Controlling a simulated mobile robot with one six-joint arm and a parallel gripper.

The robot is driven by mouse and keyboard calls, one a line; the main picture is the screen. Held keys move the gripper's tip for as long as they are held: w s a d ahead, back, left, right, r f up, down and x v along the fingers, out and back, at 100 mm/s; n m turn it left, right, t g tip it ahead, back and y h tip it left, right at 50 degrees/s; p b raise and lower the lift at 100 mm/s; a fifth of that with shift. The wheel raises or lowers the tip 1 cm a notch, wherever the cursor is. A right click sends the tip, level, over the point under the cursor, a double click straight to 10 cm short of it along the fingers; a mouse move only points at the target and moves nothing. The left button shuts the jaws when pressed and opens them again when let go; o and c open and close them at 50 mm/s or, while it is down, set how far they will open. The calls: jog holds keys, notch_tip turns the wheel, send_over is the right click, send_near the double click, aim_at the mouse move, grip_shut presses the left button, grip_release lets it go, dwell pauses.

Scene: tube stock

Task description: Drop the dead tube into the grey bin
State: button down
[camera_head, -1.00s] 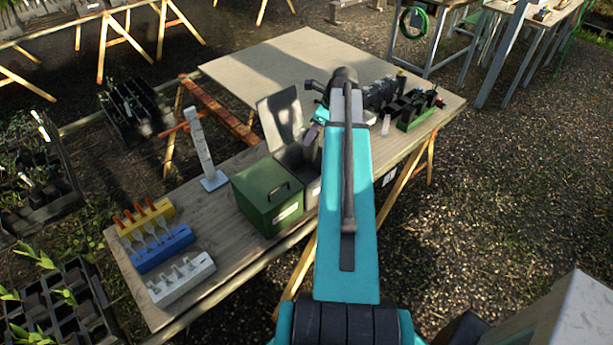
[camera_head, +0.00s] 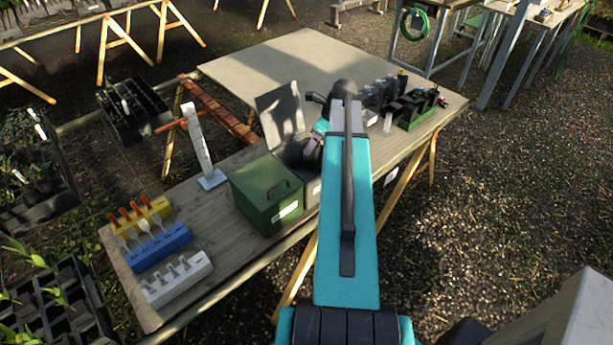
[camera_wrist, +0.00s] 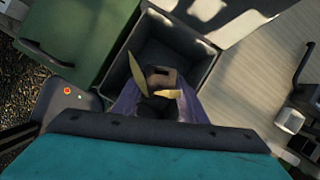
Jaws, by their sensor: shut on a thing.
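My gripper (camera_wrist: 158,108) is shut on the dead tube (camera_wrist: 161,77), a small dark square tube with yellowed, drooping leaves. In the wrist view the tube shows over the open mouth of the grey bin (camera_wrist: 203,66); how far it is above or inside the rim I cannot tell. The grey bin (camera_head: 313,192) stands on the table right of a green lidded box, its lid (camera_head: 281,112) raised at the back. In the head view my gripper (camera_head: 312,150) is at the bin's opening, and my arm hides part of the bin and the tube.
The green box (camera_head: 266,196) stands close beside the bin. A white upright post (camera_head: 198,145) is behind it. Yellow, blue and white racks (camera_head: 178,279) sit at the table's left end. Black tube racks (camera_head: 412,108) stand right of my arm. The board (camera_head: 270,65) behind is clear.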

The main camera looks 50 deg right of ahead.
jog(key=c, duration=1)
grip_release()
jog(key=shift+r, duration=0.1)
jog(key=shift+b+v, duration=1.95)
jog(key=shift+v, duration=4.9)
jog(key=shift+w+a, duration=0.1)
jog(key=shift+a, duration=0.05)
